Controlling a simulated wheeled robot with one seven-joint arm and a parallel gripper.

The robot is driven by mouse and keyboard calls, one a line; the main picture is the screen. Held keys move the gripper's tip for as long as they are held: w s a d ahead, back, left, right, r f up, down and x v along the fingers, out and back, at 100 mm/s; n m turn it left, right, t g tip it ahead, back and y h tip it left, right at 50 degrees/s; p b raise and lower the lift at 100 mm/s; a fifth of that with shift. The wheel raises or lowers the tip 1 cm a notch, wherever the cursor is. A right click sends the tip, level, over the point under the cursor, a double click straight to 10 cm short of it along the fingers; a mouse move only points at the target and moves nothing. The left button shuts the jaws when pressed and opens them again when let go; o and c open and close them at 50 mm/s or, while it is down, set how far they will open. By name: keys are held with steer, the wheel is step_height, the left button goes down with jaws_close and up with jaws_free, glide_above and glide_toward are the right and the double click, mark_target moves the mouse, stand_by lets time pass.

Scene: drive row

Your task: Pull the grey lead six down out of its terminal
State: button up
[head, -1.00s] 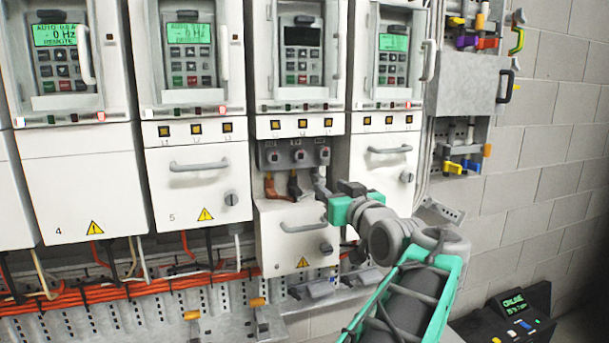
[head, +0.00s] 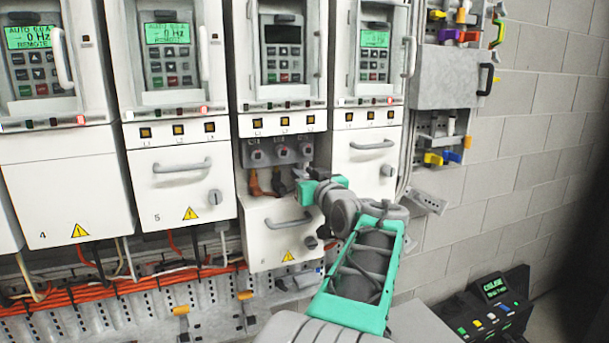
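Drive six's lower cover (head: 280,232) hangs open with its handle in front. Above it is a grey terminal block (head: 262,156) with three round terminals in a row. The grey lead is mostly hidden by the gripper's dark fingers. I cannot tell whether they touch or grip it.
Neighbouring drives have shut covers with protruding handles, such as drive five (head: 180,185) on the left. Orange cables (head: 110,288) run along the perforated rail below. A grey box and coloured clips (head: 447,158) are at the right. A black console (head: 490,312) stands low at the right.

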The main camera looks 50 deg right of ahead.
jaws_close()
stand_by(1.0)
